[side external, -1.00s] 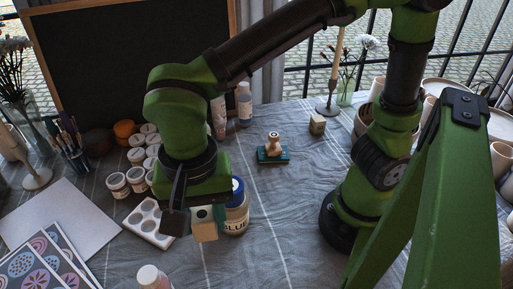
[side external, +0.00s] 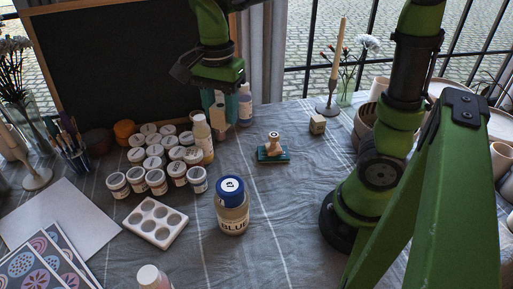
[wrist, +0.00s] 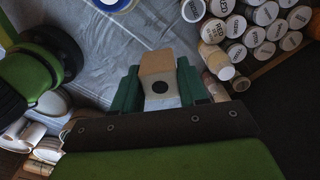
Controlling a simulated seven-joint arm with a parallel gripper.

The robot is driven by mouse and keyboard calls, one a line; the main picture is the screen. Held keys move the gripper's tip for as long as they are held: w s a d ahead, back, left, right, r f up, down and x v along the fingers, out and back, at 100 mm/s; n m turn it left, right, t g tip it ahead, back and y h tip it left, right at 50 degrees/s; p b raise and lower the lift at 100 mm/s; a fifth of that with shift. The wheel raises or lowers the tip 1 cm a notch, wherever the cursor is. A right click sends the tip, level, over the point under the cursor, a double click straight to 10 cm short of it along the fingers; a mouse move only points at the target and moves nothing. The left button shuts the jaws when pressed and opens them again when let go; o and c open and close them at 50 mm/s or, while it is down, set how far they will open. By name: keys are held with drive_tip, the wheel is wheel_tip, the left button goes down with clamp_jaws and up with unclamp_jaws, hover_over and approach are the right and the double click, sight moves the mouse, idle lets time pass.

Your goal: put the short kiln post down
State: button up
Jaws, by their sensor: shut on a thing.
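My gripper (side external: 221,104) is raised near the black board, above the back of the table. In the wrist view its teal fingers (wrist: 160,92) are shut on the short kiln post, a small block (wrist: 157,63) with a tan face and a pale face bearing a dark round hole. The post sits between the two fingertips. In the side view the post is small and partly hidden by the fingers, and I cannot tell its exact height above the cloth.
White-lidded paint jars (side external: 157,181) and a bottle (side external: 203,139) stand left of my gripper. A blue-lidded jar (side external: 232,207), a palette (side external: 155,223), a stamp on a teal pad (side external: 273,149) and a small wooden cube (side external: 317,125) stand on the cloth. Cloth between jar and stamp is clear.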

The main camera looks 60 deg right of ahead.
drive_tip(key=d+m, duration=0.2)
drive_tip(key=d, duration=0.3)
drive_tip(key=shift+n, duration=0.3)
wheel_tip(320, 180, down, 16)
drive_tip(key=shift+w+a+f, duration=0.1)
drive_tip(key=shift+f, duration=2.25)
drive_tip(key=shift+f, duration=0.15)
drive_tip(key=o, duration=1.1)
